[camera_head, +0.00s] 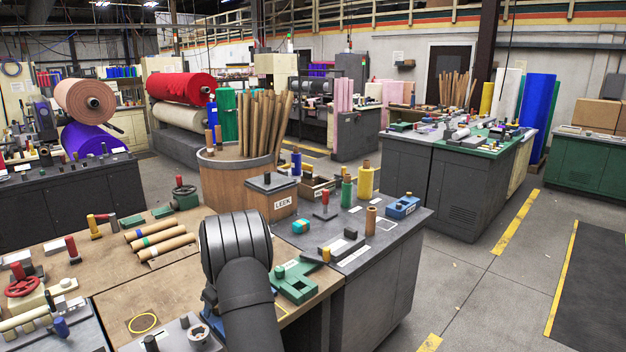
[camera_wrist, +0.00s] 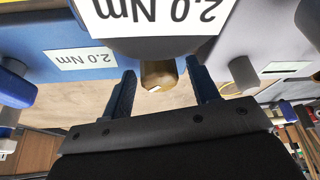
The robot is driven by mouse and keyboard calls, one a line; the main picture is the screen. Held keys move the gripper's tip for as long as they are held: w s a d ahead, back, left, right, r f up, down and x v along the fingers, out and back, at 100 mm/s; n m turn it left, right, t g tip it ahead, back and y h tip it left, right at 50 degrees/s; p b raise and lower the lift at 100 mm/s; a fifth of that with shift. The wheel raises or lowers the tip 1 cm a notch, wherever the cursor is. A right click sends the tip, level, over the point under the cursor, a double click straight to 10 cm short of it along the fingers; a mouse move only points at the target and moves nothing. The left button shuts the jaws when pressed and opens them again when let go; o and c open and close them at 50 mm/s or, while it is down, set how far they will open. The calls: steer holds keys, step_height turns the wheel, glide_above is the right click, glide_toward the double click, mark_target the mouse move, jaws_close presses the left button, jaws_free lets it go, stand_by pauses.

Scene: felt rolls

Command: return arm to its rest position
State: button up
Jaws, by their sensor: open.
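My gripper (camera_wrist: 160,68) shows in the wrist view with its two blue fingers apart. It is open. A brown-gold cylindrical end (camera_wrist: 160,75) shows in the gap between the fingers, under a dark rounded part with a white "2.0 Nm" label (camera_wrist: 150,12). I cannot tell whether a finger touches it. In the head view my dark arm reaches over the front of the brown workbench (camera_head: 100,255); the arm's bulk hides most of the gripper there.
A green fixture (camera_head: 293,283) lies right of my arm. A wooden barrel of rolls (camera_head: 225,182) and a LEEK box (camera_head: 271,195) stand behind it. Wrapped rolls (camera_head: 160,243) lie to the left. A yellow ring (camera_head: 142,323) lies at the front. The floor (camera_head: 465,280) at right is clear.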

steer(key=n+g, duration=0.1)
steer(key=n, duration=0.4)
steer(key=shift+g+y, duration=0.4)
steer(key=v, duration=0.7)
steer(key=shift+n, duration=0.3)
stand_by(1.6)
steer(key=x, duration=0.7)
steer(key=shift+f, duration=0.15)
steer(key=shift+r+m+t, duration=0.2)
steer(key=shift+m+t, duration=0.1)
steer(key=shift+m, duration=0.7)
steer(key=shift+m+t+h, duration=0.3)
steer(key=shift+m+t, duration=0.5)
steer(key=shift+m, duration=1.4)
